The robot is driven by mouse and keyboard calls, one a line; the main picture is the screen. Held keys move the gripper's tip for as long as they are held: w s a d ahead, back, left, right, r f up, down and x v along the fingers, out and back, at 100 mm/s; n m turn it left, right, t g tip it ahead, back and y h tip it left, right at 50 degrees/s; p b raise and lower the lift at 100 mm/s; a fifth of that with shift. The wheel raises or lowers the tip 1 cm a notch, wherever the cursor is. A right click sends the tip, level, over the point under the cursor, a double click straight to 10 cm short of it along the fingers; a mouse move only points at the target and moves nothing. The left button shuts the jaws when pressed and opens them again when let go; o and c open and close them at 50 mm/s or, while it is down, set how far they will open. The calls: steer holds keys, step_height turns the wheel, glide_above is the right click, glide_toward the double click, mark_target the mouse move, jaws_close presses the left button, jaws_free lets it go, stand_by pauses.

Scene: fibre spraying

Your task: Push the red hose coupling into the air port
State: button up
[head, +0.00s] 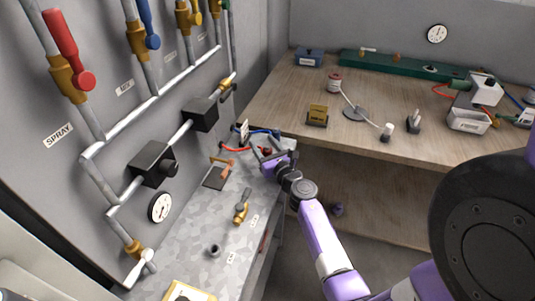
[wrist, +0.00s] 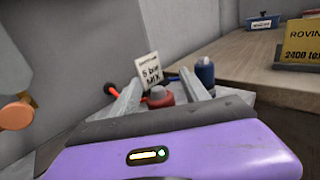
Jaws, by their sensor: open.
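The red hose coupling (wrist: 158,97) shows in the wrist view between the two fingers of my gripper (wrist: 162,82), with a grey top. My gripper is open, with a finger on either side of the coupling; I cannot tell whether they touch it. In the head view my gripper (head: 268,156) is at the far end of the grey bench, beside the red hose (head: 232,149), and largely hides the coupling. I cannot pick out the air port with certainty; a brass fitting with a grey end (head: 241,211) lies nearer on the bench.
A blue coupling (wrist: 205,72) stands right of my gripper, and a "5 bar MIX" sign (wrist: 149,69) behind it. An orange-ended part (wrist: 17,112) is close at left. The pipe wall (head: 110,150) bounds the left; the wooden table (head: 300,95) lies behind right.

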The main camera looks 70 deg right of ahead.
jaws_close()
steer(key=shift+r, duration=0.1)
